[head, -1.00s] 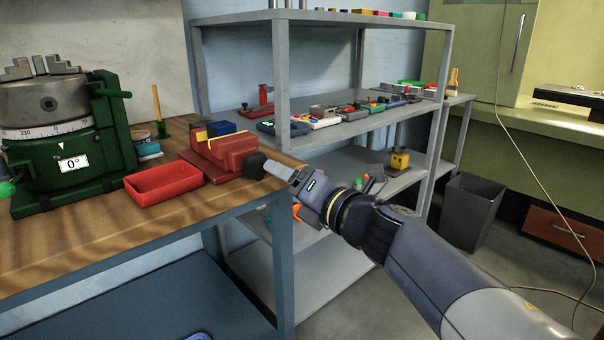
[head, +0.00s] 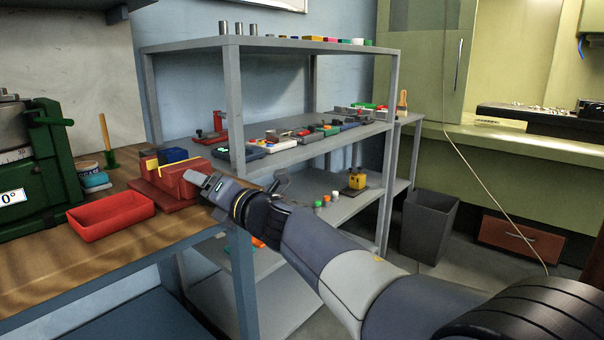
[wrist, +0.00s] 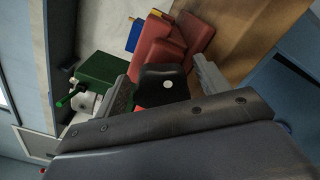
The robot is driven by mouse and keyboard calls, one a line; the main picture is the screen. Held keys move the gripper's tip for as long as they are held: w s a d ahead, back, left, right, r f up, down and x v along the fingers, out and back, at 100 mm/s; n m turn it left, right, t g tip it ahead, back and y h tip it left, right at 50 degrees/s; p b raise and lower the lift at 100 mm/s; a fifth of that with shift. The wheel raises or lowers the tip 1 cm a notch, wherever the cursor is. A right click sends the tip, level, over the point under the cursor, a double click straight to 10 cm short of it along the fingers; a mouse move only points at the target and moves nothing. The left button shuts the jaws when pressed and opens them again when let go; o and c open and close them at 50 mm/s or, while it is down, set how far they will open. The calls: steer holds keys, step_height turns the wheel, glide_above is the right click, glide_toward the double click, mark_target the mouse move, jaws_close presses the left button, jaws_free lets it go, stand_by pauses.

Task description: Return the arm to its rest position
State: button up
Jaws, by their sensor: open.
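My gripper (head: 192,178) is at the end of my arm, which reaches in from the lower right in the head view. Its fingertips are close to the right end of the red vise (head: 165,188) on the wooden bench. In the wrist view the two fingers stand apart, and a black knob-like part (wrist: 163,88) with a white dot shows between them. The red vise (wrist: 172,45) is just beyond it. I cannot tell whether the fingers touch the black part. In the head view my gripper hides it.
A red tray (head: 110,217) sits on the bench (head: 130,240) left of the vise, near a green machine (head: 55,160). A grey shelf unit (head: 232,100) with small parts stands behind my arm. A dark bin (head: 428,225) is on the floor at right.

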steer(key=shift+s+d, duration=0.1)
steer(key=shift+d, duration=0.05)
steer(key=p+v, duration=0.2)
steer(key=v, duration=0.8)
steer(key=b+x, duration=0.1)
steer(key=x, duration=0.9)
steer(key=shift+a+b, duration=0.25)
steer(key=shift+b, duration=0.15)
steer(key=shift+d+m+p, duration=0.15)
steer(key=shift+m+p, duration=0.15)
steer(key=shift+m, duration=0.4)
steer(key=shift+f, duration=0.1)
steer(key=shift+d, duration=0.1)
